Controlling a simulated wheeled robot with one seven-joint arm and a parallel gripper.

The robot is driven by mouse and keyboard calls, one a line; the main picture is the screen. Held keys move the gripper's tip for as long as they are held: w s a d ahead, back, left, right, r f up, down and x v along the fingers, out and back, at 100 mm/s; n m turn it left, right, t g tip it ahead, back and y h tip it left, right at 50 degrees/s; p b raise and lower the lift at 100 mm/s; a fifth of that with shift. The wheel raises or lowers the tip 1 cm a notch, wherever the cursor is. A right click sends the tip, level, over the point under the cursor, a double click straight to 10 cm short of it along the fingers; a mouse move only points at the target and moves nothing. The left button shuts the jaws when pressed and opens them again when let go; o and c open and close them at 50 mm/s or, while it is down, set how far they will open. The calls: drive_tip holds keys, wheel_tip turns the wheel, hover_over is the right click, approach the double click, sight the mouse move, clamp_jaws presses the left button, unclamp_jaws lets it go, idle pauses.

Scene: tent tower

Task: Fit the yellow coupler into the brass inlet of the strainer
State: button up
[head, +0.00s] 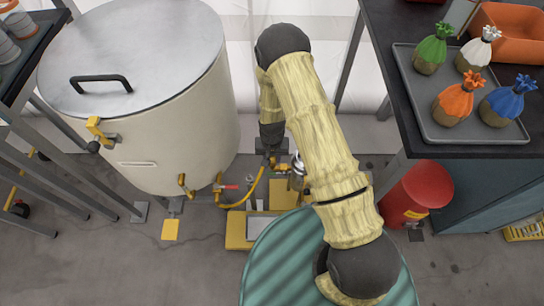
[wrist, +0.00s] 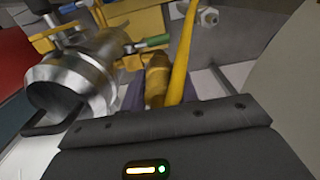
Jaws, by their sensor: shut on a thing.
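In the wrist view my gripper (wrist: 158,90) is shut on a brass-yellow fitting, which I take for the yellow coupler (wrist: 157,78). A yellow hose (wrist: 183,50) runs up beside it. The silver body at left, probably the strainer (wrist: 75,72), lies beside the gripper with a gap between them. The brass inlet cannot be made out clearly. In the head view my gripper (head: 272,158) is low behind the arm, near the hose (head: 258,188) and the silver strainer (head: 297,170). The coupler is hidden there.
A big cream tank (head: 170,120) with a lid stands at left. A yellow stand (head: 237,230) is on the floor. A red cylinder (head: 425,190) and a dark table with a tray (head: 430,118) are at right. A green handle (wrist: 152,42) is beyond the fitting.

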drive_tip(key=shift+f, duration=0.45)
drive_tip(key=o, duration=1)
wheel_tip(320, 180, up, 17)
drive_tip(key=p, duration=0.3)
drive_tip(key=shift+r, duration=0.15)
idle(0.4)
